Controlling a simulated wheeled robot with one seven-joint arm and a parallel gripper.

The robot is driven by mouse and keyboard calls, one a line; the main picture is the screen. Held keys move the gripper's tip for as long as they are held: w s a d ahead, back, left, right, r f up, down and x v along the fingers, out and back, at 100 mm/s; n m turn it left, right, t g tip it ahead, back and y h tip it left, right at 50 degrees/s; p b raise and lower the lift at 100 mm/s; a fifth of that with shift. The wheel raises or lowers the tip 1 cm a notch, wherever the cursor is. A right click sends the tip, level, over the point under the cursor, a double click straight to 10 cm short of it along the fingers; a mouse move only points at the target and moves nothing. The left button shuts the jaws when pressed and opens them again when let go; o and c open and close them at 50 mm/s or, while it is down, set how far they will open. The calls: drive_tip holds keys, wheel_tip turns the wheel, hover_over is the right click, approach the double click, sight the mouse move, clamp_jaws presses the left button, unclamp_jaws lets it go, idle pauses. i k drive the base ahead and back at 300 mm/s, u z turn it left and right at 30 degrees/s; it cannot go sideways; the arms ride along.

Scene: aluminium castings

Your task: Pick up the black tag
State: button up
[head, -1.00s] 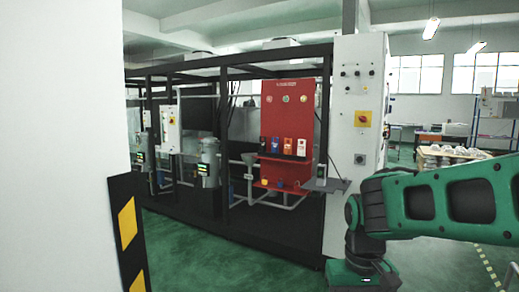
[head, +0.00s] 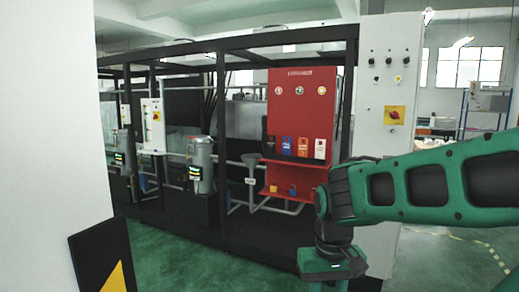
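A red board (head: 300,105) stands inside the black frame, with a row of tags on a dark rack low on its face. Blue (head: 287,146), orange-red (head: 303,147) and white (head: 319,148) tags show clearly. A dark shape at the left end of the row (head: 270,146) looks like the black tag, but it blends with the dark rack. My gripper (head: 332,268) hangs low in front and to the right of the board, well short of it. Its fingers cannot be made out, and nothing is seen held.
A red shelf below the tags holds small yellow and blue items. A white control panel (head: 388,100) with knobs stands right of the board. A grey funnel (head: 251,162) and motor (head: 201,165) are left. A white wall (head: 50,120) and striped black plate (head: 102,260) fill the near left.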

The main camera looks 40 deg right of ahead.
sight(271, 145)
drive_tip(key=u, duration=0.1)
drive_tip(key=i, duration=0.25)
drive_tip(key=z, duration=1.15)
drive_tip(key=i, duration=1.05)
drive_tip(key=z, duration=2.15)
drive_tip(key=i, duration=0.65)
drive_tip(key=u, duration=0.05)
